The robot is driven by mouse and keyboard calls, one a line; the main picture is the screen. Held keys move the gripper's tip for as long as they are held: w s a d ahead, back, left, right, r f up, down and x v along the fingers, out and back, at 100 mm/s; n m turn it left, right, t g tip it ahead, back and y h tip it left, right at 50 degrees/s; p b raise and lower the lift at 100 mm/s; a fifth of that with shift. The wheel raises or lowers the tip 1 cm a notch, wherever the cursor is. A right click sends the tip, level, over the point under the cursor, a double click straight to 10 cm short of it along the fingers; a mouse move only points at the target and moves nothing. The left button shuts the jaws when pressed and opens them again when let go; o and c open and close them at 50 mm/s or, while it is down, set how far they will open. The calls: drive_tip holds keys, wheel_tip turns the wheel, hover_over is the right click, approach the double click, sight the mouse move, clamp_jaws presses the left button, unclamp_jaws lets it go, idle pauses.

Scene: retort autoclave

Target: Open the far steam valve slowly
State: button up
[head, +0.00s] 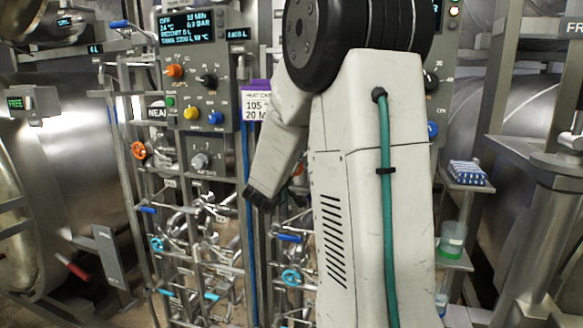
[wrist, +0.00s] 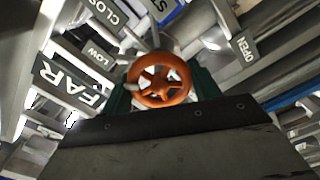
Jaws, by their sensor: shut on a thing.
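The far steam valve's orange handwheel (wrist: 160,84) is in the middle of the wrist view, beside a plate reading FAR (wrist: 70,80). My gripper (wrist: 163,86) has one dark green finger on each side of the wheel and is shut on it. The wheel's spokes and hub face the camera.
Another orange handwheel (head: 138,151) is at the left, near a plate reading NEAR. A control panel (head: 198,70) with knobs and a display stands above. Pipes and cyan handwheels (head: 291,277) crowd below. A plate reading OPEN (wrist: 244,47) is right of the gripped wheel.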

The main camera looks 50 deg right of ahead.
drive_tip(key=o, duration=1)
drive_tip(key=shift+c, duration=0.2)
drive_tip(key=v, duration=0.7)
drive_tip(key=shift+s+a, duration=0.2)
drive_tip(key=shift+a, duration=0.2)
